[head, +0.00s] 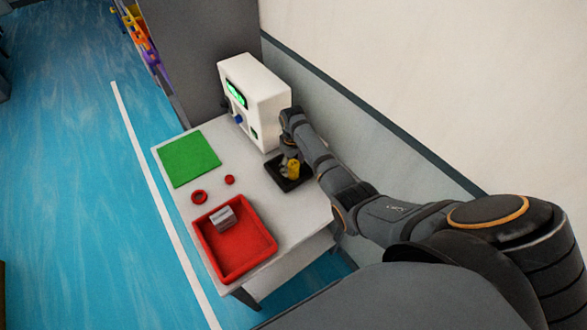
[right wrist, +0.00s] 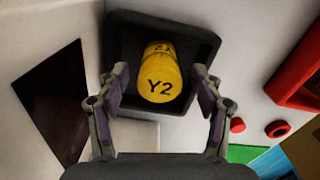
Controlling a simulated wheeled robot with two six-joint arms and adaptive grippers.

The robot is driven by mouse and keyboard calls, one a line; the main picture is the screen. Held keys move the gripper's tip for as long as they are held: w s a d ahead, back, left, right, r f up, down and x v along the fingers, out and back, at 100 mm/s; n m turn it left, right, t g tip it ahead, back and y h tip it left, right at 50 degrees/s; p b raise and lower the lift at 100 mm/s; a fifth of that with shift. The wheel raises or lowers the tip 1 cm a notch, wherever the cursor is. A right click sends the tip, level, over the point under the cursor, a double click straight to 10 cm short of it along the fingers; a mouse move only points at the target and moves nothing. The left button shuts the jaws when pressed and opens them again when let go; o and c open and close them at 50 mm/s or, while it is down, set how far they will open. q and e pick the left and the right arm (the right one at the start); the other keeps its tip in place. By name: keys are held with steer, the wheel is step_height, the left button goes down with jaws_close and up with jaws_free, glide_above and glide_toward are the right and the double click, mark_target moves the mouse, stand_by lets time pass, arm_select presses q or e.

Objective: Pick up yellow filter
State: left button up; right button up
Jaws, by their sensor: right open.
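In the right wrist view the yellow filter (right wrist: 159,74) is a yellow cylinder marked "Y2", inside the black tray (right wrist: 204,34). My right gripper (head: 288,155) is over the tray at the filter. In the right wrist view my right gripper (right wrist: 162,85) is open, with one finger on each side of the filter and visible gaps between. My left gripper is not in view.
A white device (head: 257,98) with a green display stands behind the tray. A green mat (head: 188,159), two red rings (head: 199,197) and a red bin (head: 262,246) holding a grey-white box (head: 222,218) are on the table. The wall is close on the right.

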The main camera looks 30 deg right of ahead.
steer(key=shift+w+f, duration=0.1)
steer(key=c, duration=1.4)
steer(key=shift+r, duration=0.2)
steer(key=shift+r, duration=0.35)
steer(key=a+r, duration=0.4)
steer(key=a+r+b, duration=0.1)
steer(key=a+r, duration=0.3)
steer(key=a, duration=0.1)
steer(key=s+a+r+b, duration=0.1)
steer(key=a+r, duration=0.3)
steer(key=a, duration=0.1)
